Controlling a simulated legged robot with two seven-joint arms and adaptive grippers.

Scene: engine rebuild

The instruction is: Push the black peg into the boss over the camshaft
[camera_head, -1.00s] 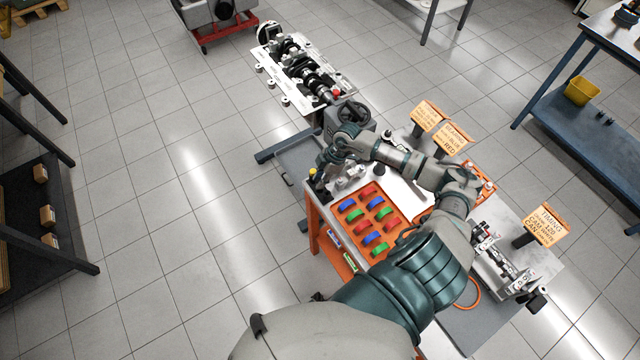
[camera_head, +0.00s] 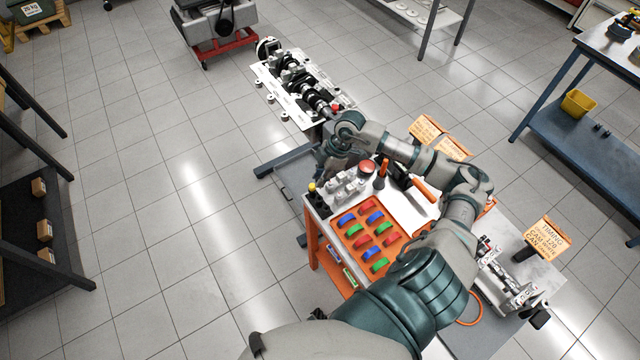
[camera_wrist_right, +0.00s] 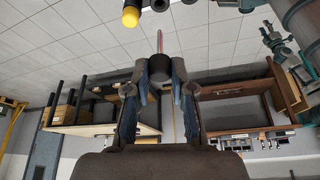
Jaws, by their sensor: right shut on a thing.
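My right gripper (camera_head: 326,166) hangs below its wrist, between the cylinder head and the orange work cart. In the right wrist view, its fingers (camera_wrist_right: 160,80) are shut on a dark round piece, the black peg (camera_wrist_right: 159,66) as far as I can tell. A thin reddish rod shows beyond it. The camshaft (camera_head: 312,94) lies along the white cylinder head (camera_head: 268,82), above and left of the gripper in the head view, clearly apart from it. A red piece (camera_head: 337,107) shows near its close end. I cannot make out the boss. My left gripper is not in view.
The cart carries an orange tray (camera_head: 395,240) of coloured caps, pale blocks (camera_head: 345,187), a red knob (camera_head: 367,167) and an orange-handled tool (camera_head: 382,172). A yellow-topped post (camera_head: 312,187) stands at its corner.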

